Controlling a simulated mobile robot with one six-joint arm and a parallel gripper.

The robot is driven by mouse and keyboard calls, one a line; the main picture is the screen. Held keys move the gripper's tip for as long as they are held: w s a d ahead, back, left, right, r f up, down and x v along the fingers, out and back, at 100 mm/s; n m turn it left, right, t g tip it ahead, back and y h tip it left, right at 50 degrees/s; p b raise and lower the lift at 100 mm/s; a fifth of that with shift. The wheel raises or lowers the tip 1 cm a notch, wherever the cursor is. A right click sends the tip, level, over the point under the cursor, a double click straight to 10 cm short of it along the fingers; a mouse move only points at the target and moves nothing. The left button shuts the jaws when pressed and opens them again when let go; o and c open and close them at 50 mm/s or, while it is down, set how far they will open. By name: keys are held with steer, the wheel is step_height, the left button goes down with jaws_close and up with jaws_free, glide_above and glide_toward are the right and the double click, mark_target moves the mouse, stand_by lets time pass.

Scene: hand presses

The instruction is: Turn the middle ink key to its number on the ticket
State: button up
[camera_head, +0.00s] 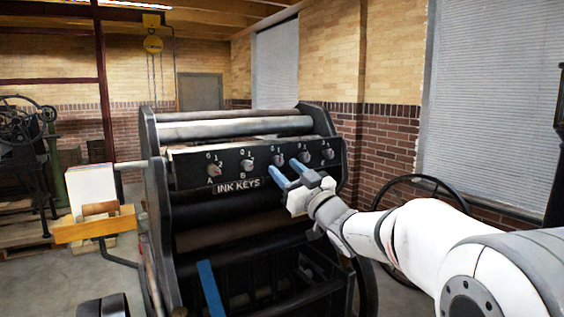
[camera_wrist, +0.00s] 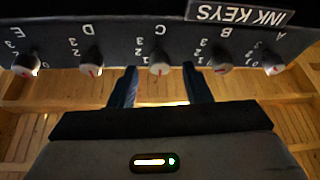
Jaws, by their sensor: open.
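The middle ink key C (camera_wrist: 159,69) is a pale round knob with a red mark on the dark key panel. In the wrist view, which is upside down, its red mark points toward the picture's bottom; the number it meets is unclear. The key also shows in the head view (camera_head: 279,160), just behind my fingertips. My gripper (camera_head: 283,167) is open, with blue fingers pointing at the panel. In the wrist view my fingers (camera_wrist: 161,85) stand either side of key C, apart from it. I cannot make out a readable ticket.
Keys B (camera_wrist: 221,69) and D (camera_wrist: 91,70) sit close on either side of my fingers. The INK KEYS plate (camera_head: 238,185) is below the keys. A roller (camera_head: 235,130) lies above the panel. White sheets (camera_head: 90,188) stand by an orange-brown shelf (camera_head: 95,228) at left.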

mark_target(276, 161)
steer(key=shift+x, duration=1.45)
steer(key=shift+c, duration=0.4)
jaws_close()
